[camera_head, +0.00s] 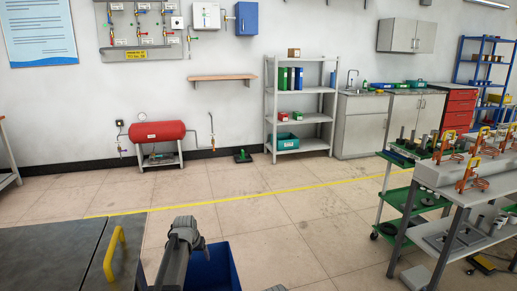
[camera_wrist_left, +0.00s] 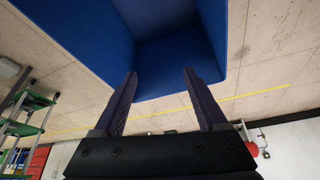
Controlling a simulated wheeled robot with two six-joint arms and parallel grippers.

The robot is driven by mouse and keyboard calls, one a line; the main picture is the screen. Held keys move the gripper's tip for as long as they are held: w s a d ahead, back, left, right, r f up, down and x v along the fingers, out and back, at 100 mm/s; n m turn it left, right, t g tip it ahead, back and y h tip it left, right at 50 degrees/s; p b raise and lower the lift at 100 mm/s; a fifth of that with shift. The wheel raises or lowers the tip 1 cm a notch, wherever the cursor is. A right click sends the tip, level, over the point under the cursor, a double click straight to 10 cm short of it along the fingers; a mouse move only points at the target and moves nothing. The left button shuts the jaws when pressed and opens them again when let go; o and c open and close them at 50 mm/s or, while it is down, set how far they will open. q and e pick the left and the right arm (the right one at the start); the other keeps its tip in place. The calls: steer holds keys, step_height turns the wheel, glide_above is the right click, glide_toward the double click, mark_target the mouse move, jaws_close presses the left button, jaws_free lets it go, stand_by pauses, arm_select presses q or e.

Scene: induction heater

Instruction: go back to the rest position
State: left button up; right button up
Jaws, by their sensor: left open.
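My left gripper (camera_head: 188,234) shows at the bottom of the head view, in front of a blue bin (camera_head: 222,268). In the left wrist view my left gripper (camera_wrist_left: 160,73) has its two dark fingers spread apart, with nothing between them. The blue bin (camera_wrist_left: 190,58) fills the upper middle of that view, just beyond the fingertips. I cannot tell whether the fingers touch it. My right gripper is in neither view.
A dark cabinet top (camera_head: 50,252) with a yellow handle (camera_head: 114,252) is at the lower left. A grey workbench (camera_head: 480,185) with orange clamps and a green cart (camera_head: 398,196) stand at the right. The tiled floor (camera_head: 300,225) between is mostly clear, crossed by a yellow line.

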arm_select(q)
step_height(320, 180, up, 7)
steer(key=p, duration=0.6)
steer(key=s+d+r+p, duration=0.2)
steer(key=s+r+p, duration=1)
steer(key=r+p, duration=0.1)
steer(key=s+d+r+p, duration=0.3)
steer(key=s+r+p, duration=0.8)
steer(key=r+p, duration=0.2)
steer(key=shift+s+r+p, duration=0.35)
steer(key=shift+s, duration=0.05)
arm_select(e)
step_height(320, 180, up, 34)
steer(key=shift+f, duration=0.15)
